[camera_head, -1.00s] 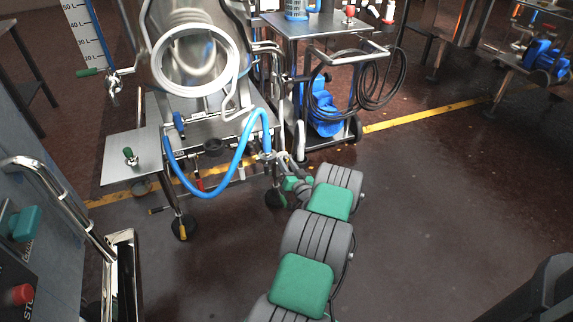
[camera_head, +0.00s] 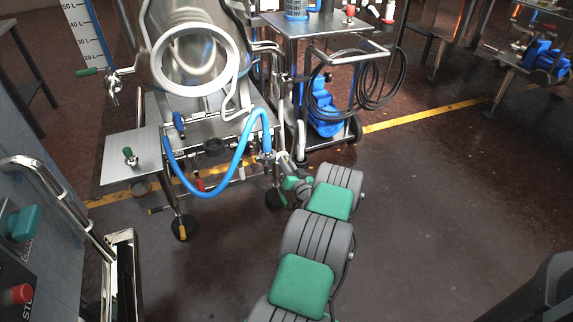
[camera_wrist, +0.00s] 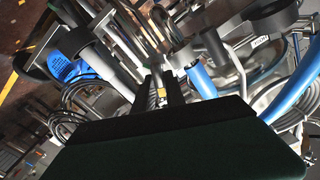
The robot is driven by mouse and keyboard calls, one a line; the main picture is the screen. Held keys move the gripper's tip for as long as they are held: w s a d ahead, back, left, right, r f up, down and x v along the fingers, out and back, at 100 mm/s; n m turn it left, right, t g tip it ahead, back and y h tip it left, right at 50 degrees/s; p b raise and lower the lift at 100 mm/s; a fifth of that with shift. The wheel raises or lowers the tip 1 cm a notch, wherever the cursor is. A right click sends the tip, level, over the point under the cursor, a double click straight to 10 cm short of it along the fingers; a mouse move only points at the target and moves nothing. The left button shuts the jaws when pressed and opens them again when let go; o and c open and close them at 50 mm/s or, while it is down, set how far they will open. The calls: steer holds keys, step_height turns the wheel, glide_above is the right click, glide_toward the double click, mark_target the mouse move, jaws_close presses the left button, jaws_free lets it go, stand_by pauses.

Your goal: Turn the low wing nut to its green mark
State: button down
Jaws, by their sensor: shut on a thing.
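My gripper (camera_head: 272,158) reaches the low fitting at the front right of the steel machine frame, where the blue hose (camera_head: 240,140) ends. In the wrist view my gripper (camera_wrist: 160,85) points at bright steel pipework, its two dark fingers close together and shut on a small part. That part, the low wing nut, is mostly hidden between the fingers. I cannot make out the green mark in either view.
A steel cart (camera_head: 315,25) with a blue pump (camera_head: 322,110) and a coiled black hose (camera_head: 380,85) stands right of the frame. A side shelf (camera_head: 115,160) juts out left.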

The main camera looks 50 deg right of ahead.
steer(key=m+b, duration=0.1)
steer(key=m, duration=0.7)
steer(key=m+b, duration=0.2)
steer(key=m, duration=0.6)
steer(key=f+m+b, duration=0.1)
steer(key=m, duration=0.8)
stand_by(0.4)
steer(key=c, duration=1.4)
jaws_free()
